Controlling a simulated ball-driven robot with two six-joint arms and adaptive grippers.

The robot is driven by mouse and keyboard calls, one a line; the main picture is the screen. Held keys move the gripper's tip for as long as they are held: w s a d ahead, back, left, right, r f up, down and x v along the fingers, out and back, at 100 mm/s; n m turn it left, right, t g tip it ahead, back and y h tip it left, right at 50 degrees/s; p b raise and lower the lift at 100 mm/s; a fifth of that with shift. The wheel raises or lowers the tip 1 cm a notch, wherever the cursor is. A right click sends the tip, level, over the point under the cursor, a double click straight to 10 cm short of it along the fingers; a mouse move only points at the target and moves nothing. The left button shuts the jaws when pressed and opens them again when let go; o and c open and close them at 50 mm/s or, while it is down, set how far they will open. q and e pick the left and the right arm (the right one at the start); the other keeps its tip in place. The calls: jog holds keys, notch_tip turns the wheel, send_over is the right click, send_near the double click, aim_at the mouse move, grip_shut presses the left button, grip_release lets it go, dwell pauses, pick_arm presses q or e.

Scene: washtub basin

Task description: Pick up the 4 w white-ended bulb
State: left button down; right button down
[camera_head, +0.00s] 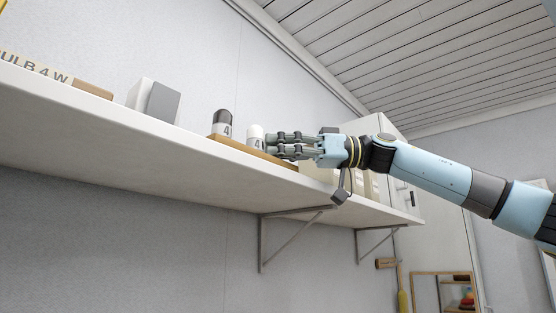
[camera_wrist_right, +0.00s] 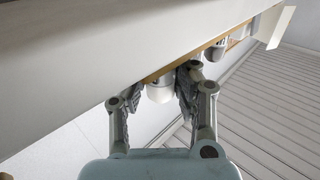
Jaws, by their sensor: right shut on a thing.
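The white-ended bulb (camera_head: 255,132), marked with a 4, stands upright at a wooden tray (camera_head: 233,139) on the high shelf. Beside it on the left stands a dark-ended bulb (camera_head: 222,121), also marked with a 4. My right gripper (camera_head: 268,144) reaches in from the right, its fingers at the white-ended bulb. In the right wrist view, the bulb's white end (camera_wrist_right: 160,92) sits between the two fingers of my right gripper (camera_wrist_right: 159,84), which is shut on it. The fingers hide part of the bulb. My left gripper is not in view.
The white shelf (camera_head: 130,152) rests on metal brackets (camera_head: 287,212). A white and grey block (camera_head: 160,101) and a sign reading "ULB 4 W" (camera_head: 35,66) are farther left. Pale boxes (camera_head: 372,186) stand behind my right wrist.

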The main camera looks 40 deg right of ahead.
jog(key=shift+s+r, duration=0.1)
jog(key=shift+s, duration=0.05)
jog(key=c, duration=1)
grip_release()
jog(key=shift+c, duration=0.2)
